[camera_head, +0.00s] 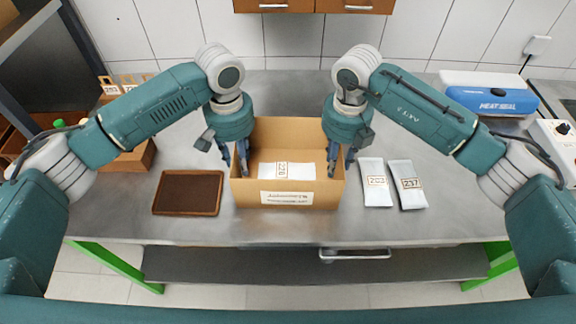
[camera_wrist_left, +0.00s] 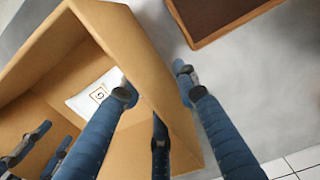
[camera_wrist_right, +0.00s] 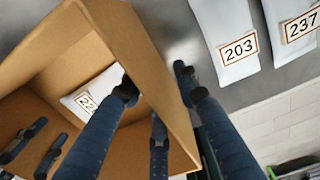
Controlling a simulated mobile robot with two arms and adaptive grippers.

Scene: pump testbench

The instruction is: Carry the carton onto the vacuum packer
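The open-topped brown carton (camera_head: 258,194) stands on the steel bench in front of me, a white pouch (camera_head: 283,170) lying inside. My left gripper (camera_head: 234,168) is at its left wall, and my right gripper (camera_head: 342,168) is at its right wall. In the left wrist view, the fingers (camera_wrist_left: 155,90) straddle the wall, spread with one inside and one outside. The right wrist view shows the same around the other wall (camera_wrist_right: 152,85). No firm grip shows.
Two white pouches, 203 (camera_head: 376,184) and 237 (camera_head: 408,186), lie right of the carton. A brown tray (camera_head: 188,212) lies to its left. A white device with knobs (camera_head: 553,138) is at the right edge. Cabinets (camera_head: 310,5) hang above the back wall.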

